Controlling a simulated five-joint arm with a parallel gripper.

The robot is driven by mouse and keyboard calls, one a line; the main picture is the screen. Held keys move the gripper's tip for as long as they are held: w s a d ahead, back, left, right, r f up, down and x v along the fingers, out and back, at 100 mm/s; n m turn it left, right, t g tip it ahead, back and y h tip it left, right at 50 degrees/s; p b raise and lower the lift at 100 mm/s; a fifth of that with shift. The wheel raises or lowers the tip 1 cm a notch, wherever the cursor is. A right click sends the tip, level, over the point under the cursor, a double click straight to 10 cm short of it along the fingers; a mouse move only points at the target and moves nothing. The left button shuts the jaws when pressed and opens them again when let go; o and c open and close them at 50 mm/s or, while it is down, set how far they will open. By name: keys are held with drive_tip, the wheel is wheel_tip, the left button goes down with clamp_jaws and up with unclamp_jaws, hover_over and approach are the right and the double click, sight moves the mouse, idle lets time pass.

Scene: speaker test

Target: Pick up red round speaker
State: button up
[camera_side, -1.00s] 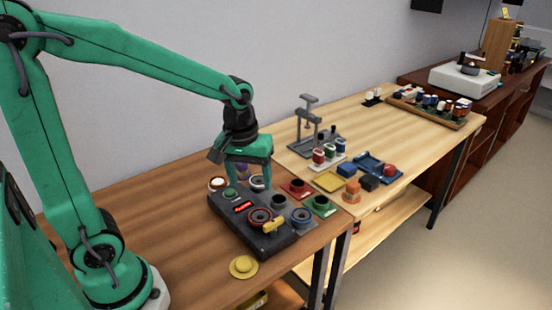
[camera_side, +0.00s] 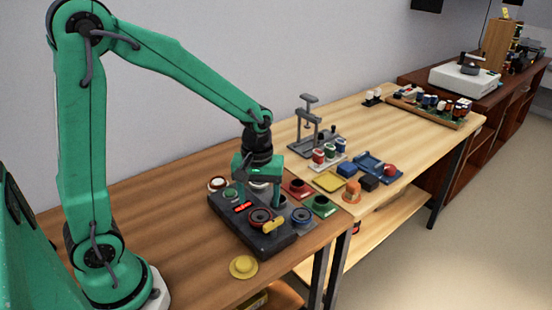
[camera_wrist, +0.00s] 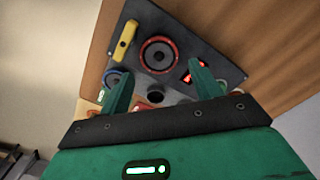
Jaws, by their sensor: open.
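The red round speaker (camera_side: 260,217) has a red ring and a dark cone. It sits face up on the dark test box (camera_side: 266,241). It also shows in the wrist view (camera_wrist: 159,53), fully in sight beyond my fingertips. My gripper (camera_side: 259,197) points down over the back part of the box, behind the speaker in the side view. My gripper's fingers partly hide the back of the box.
A yellow bar (camera_side: 273,224) lies right beside the speaker. The box carries a lit red display (camera_side: 243,206) and a blue-ringed speaker (camera_side: 302,216). A yellow round piece (camera_side: 243,266) lies in front. Red (camera_side: 297,189) and green (camera_side: 321,206) holders stand at the right.

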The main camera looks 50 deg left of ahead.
sight(261, 216)
drive_tip(key=shift+d+f, duration=0.1)
drive_tip(key=shift+f, duration=2.6)
drive_tip(key=shift+c, duration=0.4)
drive_tip(key=c, duration=0.7)
drive_tip(key=shift+r, duration=0.25)
drive_tip(key=shift+r, duration=0.55)
drive_tip(key=r, duration=0.3)
drive_tip(key=shift+s+d, duration=0.1)
drive_tip(key=shift+d, duration=0.1)
drive_tip(key=s+d+r, duration=0.2)
drive_tip(key=d, duration=0.1)
drive_tip(key=s+d+r, duration=0.2)
drive_tip(key=d, duration=0.1)
drive_tip(key=s+d+r, duration=0.1)
drive_tip(key=d+r, duration=0.1)
drive_tip(key=d, duration=0.1)
drive_tip(key=shift+s+d+r, duration=0.25)
drive_tip(key=shift+s+d, duration=0.05)
drive_tip(key=shift+s, duration=0.1)
